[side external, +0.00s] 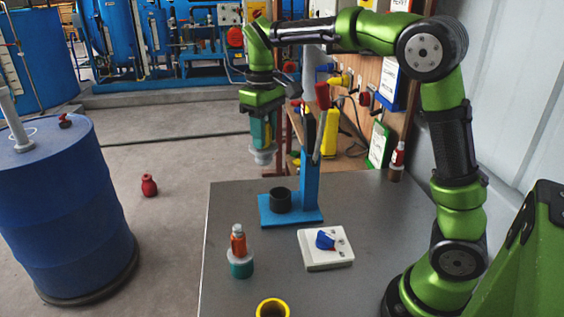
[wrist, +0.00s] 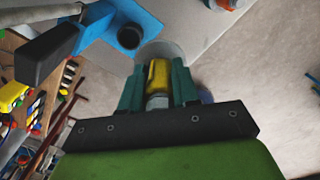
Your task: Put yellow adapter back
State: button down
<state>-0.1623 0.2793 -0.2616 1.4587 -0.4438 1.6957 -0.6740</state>
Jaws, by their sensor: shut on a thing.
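My gripper (side external: 261,133) has teal fingers and is raised above the far left part of the table. It is shut on the yellow adapter (wrist: 158,76), whose yellow body shows between the fingers in the wrist view. The adapter's wide grey end (side external: 262,156) hangs below the fingertips in the side external view, clear of the table. A yellow-rimmed cup (side external: 272,308) with a dark inside stands at the front edge, partly cut off by the frame. An orange-topped adapter (side external: 238,242) stands upright in a teal base (side external: 240,267) on the left of the table.
A blue stand (side external: 310,175) with a dark cup (side external: 280,200) on its base rises right of my gripper. A white box with a blue knob (side external: 325,240) sits mid-table. Beyond the table's left edge stand a blue drum (side external: 65,205) and a red object (side external: 149,186) on the floor.

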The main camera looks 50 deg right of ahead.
jog(key=s+a+f+n, duration=0.3)
jog(key=s+a+n, duration=0.25)
jog(key=a, duration=0.35)
jog(key=s+a+f+n, duration=0.3)
jog(key=s+a+n, duration=0.2)
jog(key=s+a, duration=0.3)
jog(key=s+a+f+n, duration=0.1)
jog(key=s+f+n, duration=0.1)
jog(key=f, duration=0.4)
jog(key=s+a+f+n, duration=0.2)
jog(key=f+n, duration=0.1)
jog(key=f, duration=0.3)
jog(key=shift+s+a+f, duration=0.15)
jog(key=shift+s, duration=0.25)
jog(key=shift+f, duration=0.4)
jog(key=c, duration=0.8)
grip_release()
